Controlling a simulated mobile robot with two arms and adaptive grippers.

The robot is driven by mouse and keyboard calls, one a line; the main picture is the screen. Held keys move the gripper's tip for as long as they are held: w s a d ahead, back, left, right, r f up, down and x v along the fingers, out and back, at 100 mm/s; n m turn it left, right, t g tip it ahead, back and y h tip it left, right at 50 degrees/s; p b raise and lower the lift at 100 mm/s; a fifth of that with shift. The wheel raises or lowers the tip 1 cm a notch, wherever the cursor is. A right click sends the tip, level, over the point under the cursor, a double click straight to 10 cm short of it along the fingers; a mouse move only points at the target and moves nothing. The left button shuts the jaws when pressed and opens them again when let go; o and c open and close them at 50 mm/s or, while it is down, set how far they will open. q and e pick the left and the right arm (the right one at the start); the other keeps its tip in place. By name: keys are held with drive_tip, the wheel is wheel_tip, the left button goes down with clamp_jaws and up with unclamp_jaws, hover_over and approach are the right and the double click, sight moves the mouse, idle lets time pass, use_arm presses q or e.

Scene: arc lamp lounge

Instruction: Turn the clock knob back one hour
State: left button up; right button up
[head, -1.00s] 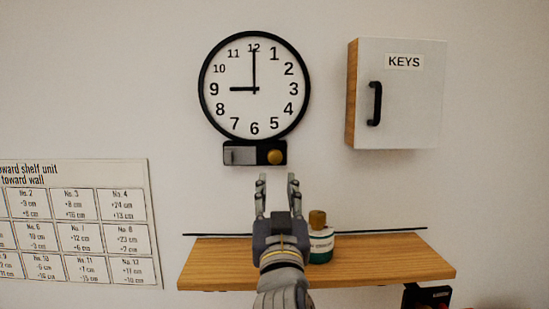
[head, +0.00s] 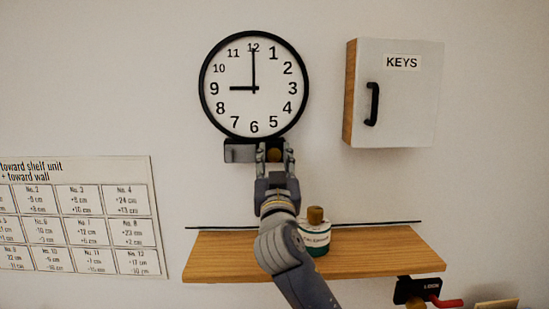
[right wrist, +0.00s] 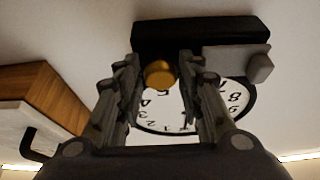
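The round wall clock (head: 228,108) has a black rim and a white face. Its short hand points at 9 and its long hand at 12. Below it is a dark box with a grey plate and a brass knob (head: 274,155). My right gripper (head: 275,150) is raised in front of this box, its fingers open on either side of the knob. In the right wrist view the knob (right wrist: 160,73) sits between the fingertips (right wrist: 159,62), with a small gap at each side. The clock shows upside down there, partly hidden by the fingers. My left gripper is not in view.
A white key cabinet (head: 412,105) with a black handle hangs to the right. A printed chart (head: 75,215) is on the wall at left.

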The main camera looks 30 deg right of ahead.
drive_tip(key=c, duration=0.7)
drive_tip(key=shift+n+y+p, duration=0.3)
drive_tip(key=shift+n+p, duration=0.05)
drive_tip(key=shift+n, duration=0.45)
drive_tip(key=shift+r+n+t+y+p, duration=0.15)
drive_tip(key=shift+n+t+y+p, duration=0.35)
drive_tip(key=shift+n, duration=0.4)
drive_tip(key=n+y+p, duration=0.2)
drive_tip(key=n, duration=0.1)
drive_tip(key=shift+s+n, duration=0.1)
drive_tip(key=shift+n, duration=0.2)
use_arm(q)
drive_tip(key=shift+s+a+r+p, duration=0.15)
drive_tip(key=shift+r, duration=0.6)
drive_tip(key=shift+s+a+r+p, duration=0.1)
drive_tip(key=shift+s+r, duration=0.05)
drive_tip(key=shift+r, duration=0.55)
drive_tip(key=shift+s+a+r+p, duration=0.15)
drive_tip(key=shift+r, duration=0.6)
use_arm(e)
drive_tip(key=shift+n+y, duration=0.4)
drive_tip(key=shift+n, duration=0.5)
